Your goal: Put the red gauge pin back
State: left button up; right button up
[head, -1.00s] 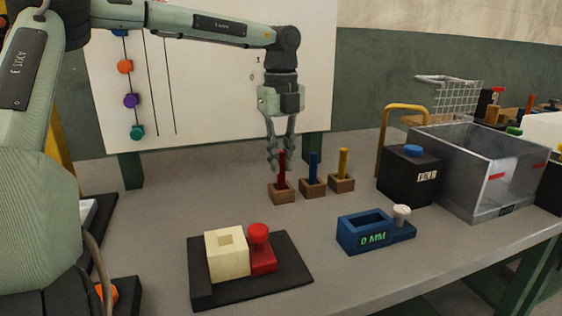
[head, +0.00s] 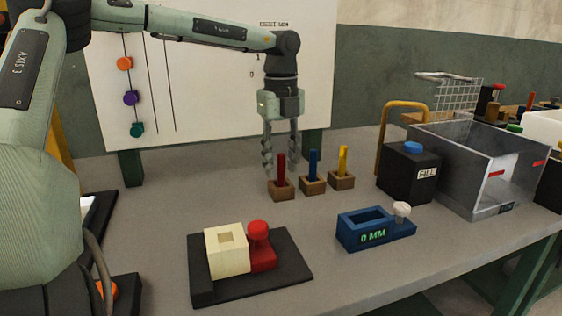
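The red gauge pin (head: 281,169) stands upright in the leftmost small wooden block (head: 281,191) on the bench. My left gripper (head: 281,161) points down at the pin, with its fingers spread to either side of the pin's upper part. It looks open, with visible gaps between the fingers and the pin. Whether the fingers are level with the pin in depth is hard to tell. A blue pin (head: 313,164) and a yellow pin (head: 343,160) stand in the blocks to the right. My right gripper is not in view.
A black base with a cream block (head: 226,254) and red knob (head: 259,236) sits in front. A blue "0 MM" fixture (head: 365,235) is to its right. A black "FILL" box (head: 408,176) and a grey metal bin (head: 470,180) stand at right. A whiteboard (head: 205,95) stands behind.

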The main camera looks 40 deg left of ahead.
pick_arm(q)
jog(key=shift+r, duration=0.1)
